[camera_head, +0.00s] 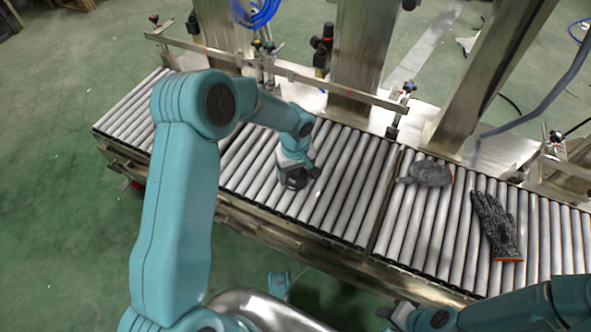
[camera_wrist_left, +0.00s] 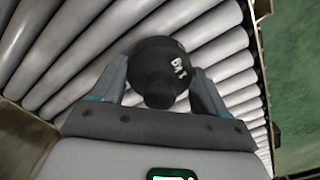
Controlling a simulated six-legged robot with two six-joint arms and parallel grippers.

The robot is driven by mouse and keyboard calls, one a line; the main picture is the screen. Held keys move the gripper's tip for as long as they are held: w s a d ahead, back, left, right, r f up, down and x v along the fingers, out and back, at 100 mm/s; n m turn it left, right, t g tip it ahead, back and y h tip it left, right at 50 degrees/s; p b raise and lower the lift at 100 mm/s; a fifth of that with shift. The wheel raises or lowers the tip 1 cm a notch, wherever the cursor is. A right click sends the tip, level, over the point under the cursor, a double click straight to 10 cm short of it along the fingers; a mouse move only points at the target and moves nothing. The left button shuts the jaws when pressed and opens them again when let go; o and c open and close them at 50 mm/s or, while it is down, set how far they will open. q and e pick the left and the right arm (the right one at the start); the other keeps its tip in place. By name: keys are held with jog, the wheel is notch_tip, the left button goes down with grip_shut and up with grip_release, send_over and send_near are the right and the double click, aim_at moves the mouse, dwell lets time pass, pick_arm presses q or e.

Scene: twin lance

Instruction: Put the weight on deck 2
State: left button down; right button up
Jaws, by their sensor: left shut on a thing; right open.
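The weight is a dark round piece with a knob and white lettering; it shows in the left wrist view (camera_wrist_left: 165,62) between the two fingers. In the head view the weight (camera_head: 293,178) is a dark shape at the end of my left arm, over the left roller section (camera_head: 345,190). My left gripper (camera_head: 296,168) is shut on it. I cannot tell whether the weight touches the rollers. My right gripper (camera_head: 392,312) is open at the bottom edge, in front of the conveyor, and partly cut off. No deck number is readable.
Two grey gloves, one crumpled (camera_head: 430,173) and one flat with an orange cuff (camera_head: 497,228), lie on the right roller section (camera_head: 408,235). A metal rail (camera_head: 320,80) and steel posts stand along the far side. The rollers right of the weight are bare.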

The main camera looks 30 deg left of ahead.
pick_arm(q)
jog(key=shift+w, duration=0.1)
grip_release()
jog(key=shift+f, duration=0.1)
notch_tip(320, 180, up, 12)
jog(key=p, duration=0.4)
jog(key=shift+s, duration=0.2)
